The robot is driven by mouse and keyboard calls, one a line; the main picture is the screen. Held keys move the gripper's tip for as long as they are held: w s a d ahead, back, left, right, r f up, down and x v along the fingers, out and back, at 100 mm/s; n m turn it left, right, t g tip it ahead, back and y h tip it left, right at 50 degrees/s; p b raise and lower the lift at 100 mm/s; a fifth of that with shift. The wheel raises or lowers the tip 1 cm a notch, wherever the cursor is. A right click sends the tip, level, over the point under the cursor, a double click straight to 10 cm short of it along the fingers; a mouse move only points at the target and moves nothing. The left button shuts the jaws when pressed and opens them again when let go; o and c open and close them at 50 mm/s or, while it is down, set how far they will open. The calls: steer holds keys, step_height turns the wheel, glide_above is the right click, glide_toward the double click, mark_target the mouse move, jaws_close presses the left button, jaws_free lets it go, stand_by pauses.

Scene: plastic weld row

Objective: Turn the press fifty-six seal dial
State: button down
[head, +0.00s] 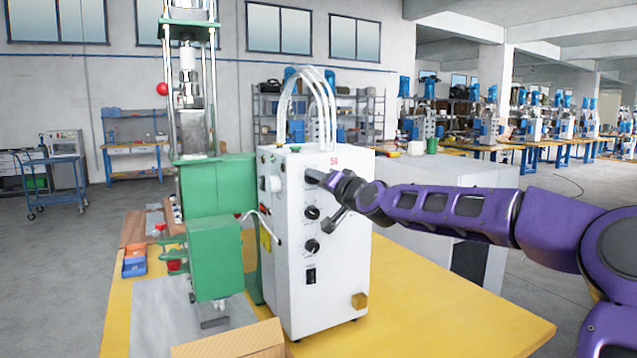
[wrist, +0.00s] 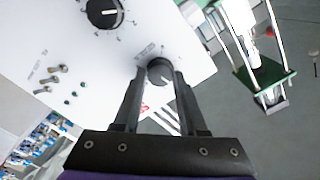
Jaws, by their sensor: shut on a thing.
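The press fifty-six control box (head: 340,270) is a white cabinet marked with a red "56", standing on the yellow table. My gripper (head: 311,177) reaches in from the right to the upper part of its front panel. In the wrist view, my gripper (wrist: 160,75) has one finger on each side of a dark round dial (wrist: 159,68) and is shut on it. A small label sits beside this dial.
The green press (head: 215,250) stands close to the left of the box. An open cardboard box (head: 230,341) is at the front. Small bins (head: 134,262) lie at the left. The yellow table's right part (head: 450,315) is clear.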

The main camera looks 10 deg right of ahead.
steer(key=shift+m, duration=1)
steer(key=shift+c, duration=2.4)
jaws_free()
steer(key=v, duration=1.7)
steer(key=shift+s, duration=0.2)
